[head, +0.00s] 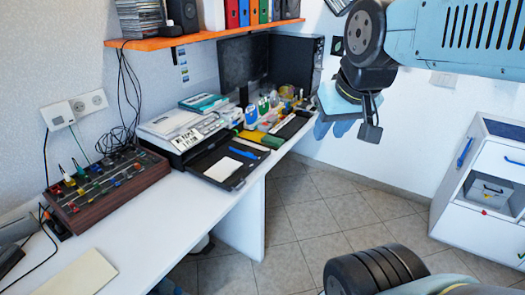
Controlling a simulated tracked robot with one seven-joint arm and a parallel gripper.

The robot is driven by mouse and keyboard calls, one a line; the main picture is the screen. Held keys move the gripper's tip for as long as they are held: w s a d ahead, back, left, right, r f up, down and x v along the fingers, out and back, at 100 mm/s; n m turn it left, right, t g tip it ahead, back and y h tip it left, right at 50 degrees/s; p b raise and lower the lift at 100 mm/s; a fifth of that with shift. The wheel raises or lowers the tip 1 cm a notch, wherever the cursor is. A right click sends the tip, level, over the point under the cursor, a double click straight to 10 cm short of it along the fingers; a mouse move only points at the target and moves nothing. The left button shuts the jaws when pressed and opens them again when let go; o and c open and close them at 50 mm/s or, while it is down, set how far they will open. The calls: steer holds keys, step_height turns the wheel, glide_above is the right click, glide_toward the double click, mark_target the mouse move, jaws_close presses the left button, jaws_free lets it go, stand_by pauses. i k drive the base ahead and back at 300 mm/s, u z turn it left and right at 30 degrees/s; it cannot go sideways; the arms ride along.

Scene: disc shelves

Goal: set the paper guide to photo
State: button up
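A white and dark printer (182,128) stands on the white desk, with a lit panel on its front. A black tray (212,157) extends from it toward the desk's front edge. A white sheet (223,168) lies on the tray. A blue strip (251,143) shows at the tray's right side; I cannot tell whether it is the paper guide. No photo marking is readable. My gripper (355,118) hangs at upper right, beyond the desk's edge and well apart from the printer. Its fingers are seen edge-on and partly overlap, so their opening is unclear.
A mixer box (105,188) with knobs and cables sits left on the desk (165,215). An orange shelf (205,35) hangs above. A white cabinet (485,195) stands right; the tiled floor between is clear.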

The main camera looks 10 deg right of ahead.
mark_target(248, 154)
steer(key=z, duration=0.75)
steer(key=k, duration=1)
steer(key=z, duration=0.45)
steer(key=i, duration=0.85)
steer(key=u, duration=1.15)
steer(key=i, duration=1.15)
steer(key=u, duration=0.35)
